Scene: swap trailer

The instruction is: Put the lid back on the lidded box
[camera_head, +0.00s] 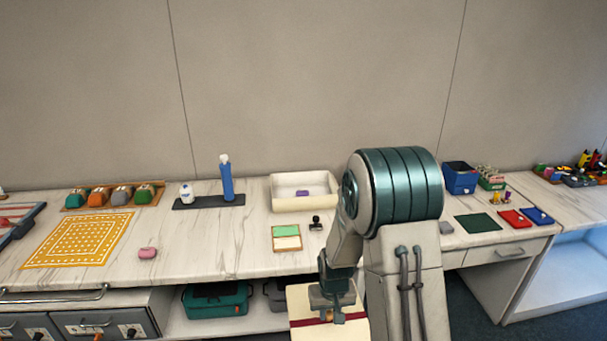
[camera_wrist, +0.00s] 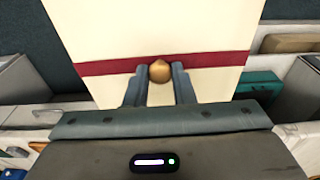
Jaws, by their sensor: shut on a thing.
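A cream lid (camera_wrist: 110,30) with a dark red stripe and a round golden knob (camera_wrist: 160,71) fills the upper middle of the wrist view. My gripper (camera_wrist: 160,78) is shut on the knob, one finger on each side. In the head view the lid (camera_head: 301,300) hangs under my gripper (camera_head: 337,314), in front of the counter's front edge and below its top. An open cream box (camera_head: 304,204) stands at the back of the counter, with a small purple thing (camera_head: 302,193) inside. My arm hides the counter just right of it.
A green-and-cream tray (camera_head: 286,249) and a black stamp (camera_head: 316,223) sit in front of the box. A blue bottle (camera_head: 227,182) stands left of it. A pink block (camera_head: 148,253) lies near the front edge. A blue bin (camera_head: 459,180) is at the right.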

